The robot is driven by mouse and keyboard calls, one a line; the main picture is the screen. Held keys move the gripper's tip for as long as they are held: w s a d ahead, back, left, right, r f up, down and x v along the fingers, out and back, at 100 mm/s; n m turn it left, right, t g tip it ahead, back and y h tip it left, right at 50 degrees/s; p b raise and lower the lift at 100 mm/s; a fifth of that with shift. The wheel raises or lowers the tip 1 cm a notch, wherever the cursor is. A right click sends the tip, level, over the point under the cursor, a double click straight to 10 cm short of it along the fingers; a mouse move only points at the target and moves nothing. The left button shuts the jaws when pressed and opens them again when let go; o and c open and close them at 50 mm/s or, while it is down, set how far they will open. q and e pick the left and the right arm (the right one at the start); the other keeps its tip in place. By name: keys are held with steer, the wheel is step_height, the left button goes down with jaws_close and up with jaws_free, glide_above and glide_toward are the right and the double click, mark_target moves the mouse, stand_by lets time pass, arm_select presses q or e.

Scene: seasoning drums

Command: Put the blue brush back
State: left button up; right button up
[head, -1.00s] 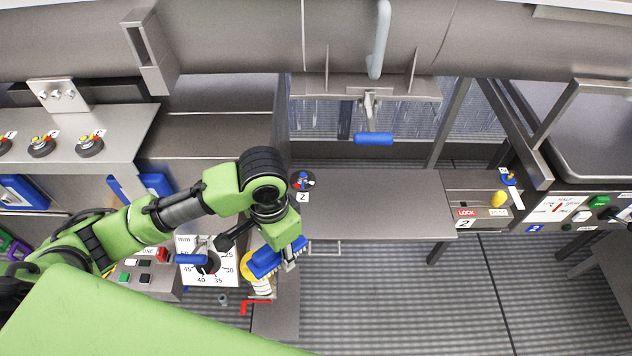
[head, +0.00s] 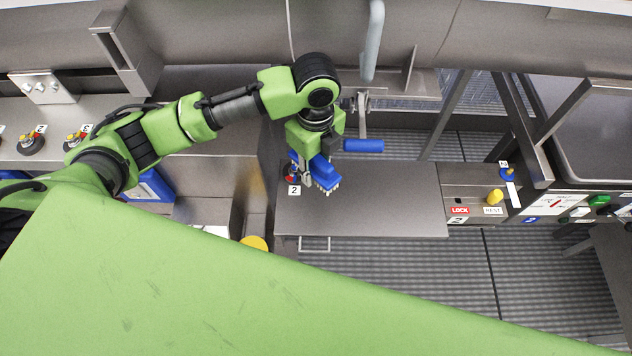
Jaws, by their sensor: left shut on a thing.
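My left gripper (head: 308,170) is shut on the blue brush (head: 324,174). The brush has a blue back and pale bristles pointing down toward the lower right. It is held over the left end of the grey steel shelf (head: 380,205), close to the round knob with the "2" label (head: 294,190). I cannot tell whether the bristles touch the shelf. The gripper fingers are partly hidden by the brush and the wrist. My right gripper is not in the head view.
A blue-handled lever (head: 362,146) is just right of my left wrist. A panel with a LOCK label (head: 459,211) and a yellow knob (head: 494,197) stands right of the shelf. The right part of the shelf is bare.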

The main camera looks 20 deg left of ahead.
arm_select(q)
step_height(320, 180, down, 7)
steer(key=shift+r+p, duration=0.1)
steer(key=shift+p, duration=0.65)
steer(key=shift+a+f, duration=0.1)
steer(key=shift+f, duration=0.25)
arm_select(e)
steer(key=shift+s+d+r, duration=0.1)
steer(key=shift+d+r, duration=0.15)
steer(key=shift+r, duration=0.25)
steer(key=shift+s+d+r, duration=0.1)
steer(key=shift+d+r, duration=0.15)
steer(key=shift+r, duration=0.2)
arm_select(q)
steer(key=shift+f, duration=0.15)
steer(key=shift+f, duration=0.25)
steer(key=o, duration=1.2)
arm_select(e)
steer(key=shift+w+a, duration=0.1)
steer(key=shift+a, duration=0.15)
